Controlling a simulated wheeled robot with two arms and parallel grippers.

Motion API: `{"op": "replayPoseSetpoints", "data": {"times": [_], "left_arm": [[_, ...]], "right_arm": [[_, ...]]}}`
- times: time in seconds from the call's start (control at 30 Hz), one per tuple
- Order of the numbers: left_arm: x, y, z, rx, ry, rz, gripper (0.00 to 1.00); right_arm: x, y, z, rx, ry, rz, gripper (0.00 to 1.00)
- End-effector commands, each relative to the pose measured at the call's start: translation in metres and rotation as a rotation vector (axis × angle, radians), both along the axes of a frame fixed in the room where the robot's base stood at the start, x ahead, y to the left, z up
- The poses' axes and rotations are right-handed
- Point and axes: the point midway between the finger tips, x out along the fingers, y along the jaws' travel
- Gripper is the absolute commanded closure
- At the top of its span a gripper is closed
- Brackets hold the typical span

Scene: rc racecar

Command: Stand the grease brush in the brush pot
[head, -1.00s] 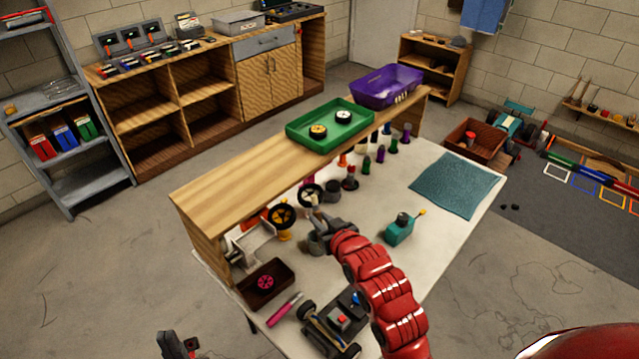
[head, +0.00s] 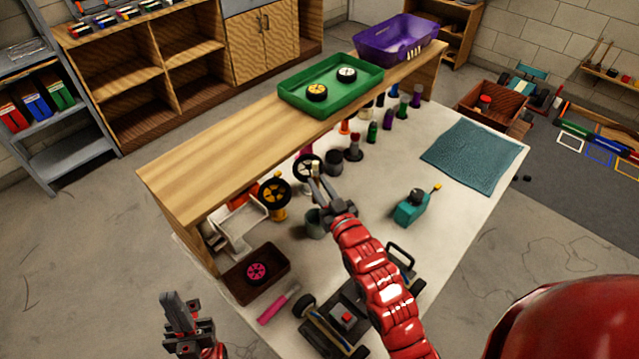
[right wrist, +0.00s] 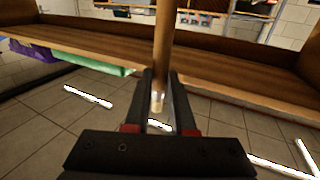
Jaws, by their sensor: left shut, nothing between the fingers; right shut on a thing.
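My right gripper (head: 325,192) is shut on the grease brush, held above the white worktable. In the right wrist view the brush's brown handle (right wrist: 163,45) rises from between the fingers (right wrist: 160,100), with a pale part low between them. In the head view only a small pale piece of the brush (head: 315,170) shows. A grey-green open pot (head: 315,226) stands on the table just below and left of this gripper, partly hidden by it. A darker grey cup (head: 334,163) stands farther back. I cannot tell for sure which is the brush pot. My left gripper (head: 178,310) is shut and empty, off the table's near-left edge.
A wooden shelf (head: 230,145) runs over the table's back edge, with a green tray (head: 335,101) on it.

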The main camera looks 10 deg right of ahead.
Motion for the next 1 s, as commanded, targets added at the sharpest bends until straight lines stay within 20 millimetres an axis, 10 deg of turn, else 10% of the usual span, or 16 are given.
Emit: {"op": "replayPoseSetpoints", "data": {"times": [1.0], "left_arm": [[0.0,0.0,-0.057,0.0,0.0,0.0,1.0]], "right_arm": [[0.0,0.0,-0.094,-0.002,0.003,0.001,1.0]]}}
